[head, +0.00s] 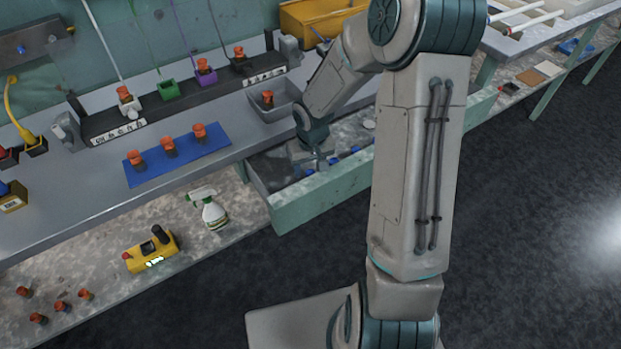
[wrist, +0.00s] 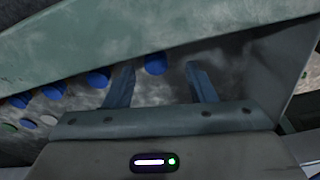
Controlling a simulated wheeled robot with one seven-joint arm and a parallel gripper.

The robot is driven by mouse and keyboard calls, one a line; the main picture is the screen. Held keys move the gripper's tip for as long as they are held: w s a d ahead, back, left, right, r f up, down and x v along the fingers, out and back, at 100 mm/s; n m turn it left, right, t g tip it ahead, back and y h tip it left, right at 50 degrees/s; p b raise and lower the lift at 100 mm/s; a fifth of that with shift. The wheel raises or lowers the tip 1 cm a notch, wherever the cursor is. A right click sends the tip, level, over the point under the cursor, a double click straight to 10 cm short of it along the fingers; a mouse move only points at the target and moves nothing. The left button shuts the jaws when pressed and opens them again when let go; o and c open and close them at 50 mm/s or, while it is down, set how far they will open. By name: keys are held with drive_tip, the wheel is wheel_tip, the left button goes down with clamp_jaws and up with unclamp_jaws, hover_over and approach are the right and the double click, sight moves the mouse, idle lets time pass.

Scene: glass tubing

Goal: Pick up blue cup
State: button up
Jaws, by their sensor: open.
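Several blue cups lie in the open drawer (head: 330,195). One blue cup (wrist: 156,64) shows in the wrist view between and just beyond the tips of my gripper (wrist: 160,78), near the drawer wall. The fingers are open with a gap around its line, and nothing is held. Another blue cup (wrist: 98,77) is just left of the left finger. More blue cups (wrist: 53,89) run in a line further left. In the head view my gripper (head: 312,160) reaches down into the drawer, and small blue cups (head: 333,161) show beside it. My arm hides part of the drawer.
The drawer wall (wrist: 130,30) rises close beyond the fingers. A white round piece (wrist: 48,120) and a green one (wrist: 10,127) lie among the blue cups. Above the drawer is a bench with a grey bin (head: 262,112) and a blue mat (head: 200,158) with orange-topped pieces.

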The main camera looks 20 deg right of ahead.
sight(311, 173)
drive_tip(key=f, duration=0.4)
drive_tip(key=shift+w+d, duration=0.2)
drive_tip(key=shift+w, duration=0.1)
drive_tip(key=c, duration=1)
drive_tip(key=shift+c, duration=0.2)
